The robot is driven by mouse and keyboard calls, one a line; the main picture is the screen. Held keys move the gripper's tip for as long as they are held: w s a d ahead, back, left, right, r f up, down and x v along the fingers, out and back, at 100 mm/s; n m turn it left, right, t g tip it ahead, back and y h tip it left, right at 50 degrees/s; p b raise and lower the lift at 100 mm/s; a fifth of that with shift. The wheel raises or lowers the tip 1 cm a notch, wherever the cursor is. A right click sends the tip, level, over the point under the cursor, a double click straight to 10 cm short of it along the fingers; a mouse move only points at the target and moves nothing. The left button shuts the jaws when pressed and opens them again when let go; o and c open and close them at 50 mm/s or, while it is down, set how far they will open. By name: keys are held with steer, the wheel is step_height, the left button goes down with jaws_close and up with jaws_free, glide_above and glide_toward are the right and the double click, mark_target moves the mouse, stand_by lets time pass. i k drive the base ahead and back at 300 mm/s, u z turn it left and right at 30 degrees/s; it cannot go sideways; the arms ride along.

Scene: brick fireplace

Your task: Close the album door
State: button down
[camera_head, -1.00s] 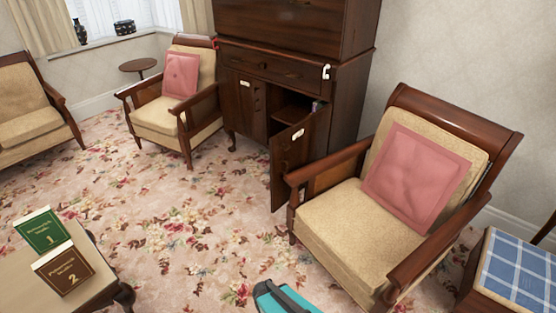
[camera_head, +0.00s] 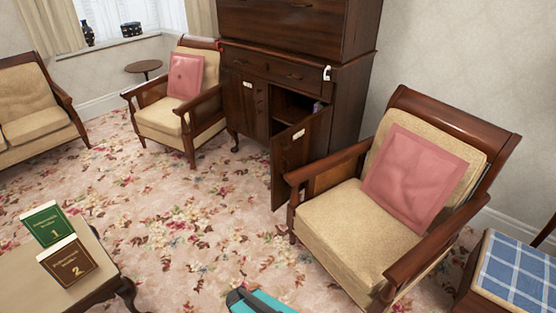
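The dark wooden cabinet (camera_head: 345,95) stands against the back wall between two armchairs. Its lower right door (camera_head: 297,165), with a small white label, stands open, swung out toward the room. The compartment behind it (camera_head: 290,105) is dark, with a small pale item at its right side. The lower left door (camera_head: 245,105), also labelled, looks shut. The label writing is too small to read, so I cannot tell which one says album. My gripper is not recognisable in the view.
The right armchair (camera_head: 350,228) with a pink cushion stands close to the open door. Another armchair (camera_head: 158,118) is left of the cabinet. A teal and dark object (camera_head: 258,302), perhaps mine, shows at the bottom edge. A table (camera_head: 60,292) holds two boxes. Carpet (camera_head: 190,215) between is clear.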

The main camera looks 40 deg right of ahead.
mark_target(308, 138)
steer(key=z, duration=0.05)
steer(key=i, duration=1)
steer(key=u, duration=0.05)
